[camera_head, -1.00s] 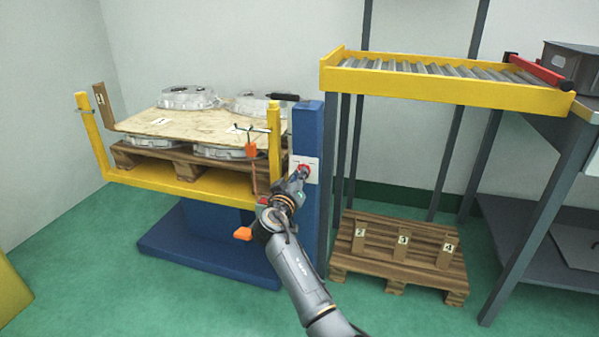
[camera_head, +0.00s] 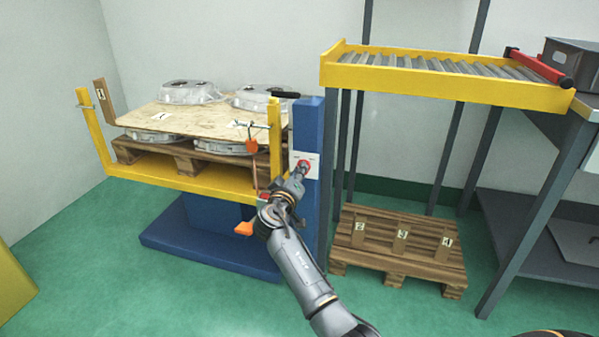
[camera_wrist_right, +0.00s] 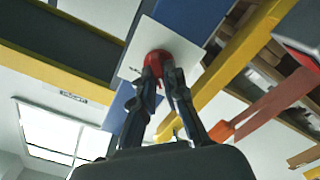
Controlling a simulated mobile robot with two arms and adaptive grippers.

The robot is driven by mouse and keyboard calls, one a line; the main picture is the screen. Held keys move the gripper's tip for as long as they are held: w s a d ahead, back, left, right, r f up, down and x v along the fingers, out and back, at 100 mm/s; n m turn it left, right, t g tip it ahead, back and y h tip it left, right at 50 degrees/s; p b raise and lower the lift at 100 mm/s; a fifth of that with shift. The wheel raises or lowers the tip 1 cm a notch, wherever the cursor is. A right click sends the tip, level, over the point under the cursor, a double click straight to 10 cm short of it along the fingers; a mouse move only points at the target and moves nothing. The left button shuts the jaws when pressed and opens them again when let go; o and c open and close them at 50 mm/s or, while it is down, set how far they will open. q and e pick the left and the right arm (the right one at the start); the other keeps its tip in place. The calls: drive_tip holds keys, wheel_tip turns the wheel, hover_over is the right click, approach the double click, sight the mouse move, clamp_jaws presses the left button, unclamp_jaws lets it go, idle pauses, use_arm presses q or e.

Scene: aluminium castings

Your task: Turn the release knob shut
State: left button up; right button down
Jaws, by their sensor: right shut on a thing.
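The release knob (camera_head: 304,164) is a red knob on a white plate on the blue column (camera_head: 308,115) of the lift. My right gripper (camera_head: 298,174) reaches it from the front and covers part of it. In the right wrist view the two dark fingers of my right gripper (camera_wrist_right: 160,78) are closed on the red knob (camera_wrist_right: 158,62), one on each side, against the white plate (camera_wrist_right: 185,50). The knob's exact turn angle cannot be read. My left gripper is not in view.
A yellow lift frame (camera_head: 190,184) carries a wooden pallet with metal castings and a plywood sheet (camera_head: 185,119). An orange part (camera_head: 251,146) hangs close beside my right arm. A roller conveyor (camera_head: 450,88) and a floor pallet (camera_head: 400,262) stand right of the column.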

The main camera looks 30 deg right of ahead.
drive_tip(key=c, duration=1.4)
unclamp_jaws()
drive_tip(key=shift+r, duration=0.1)
drive_tip(key=v, duration=1.2)
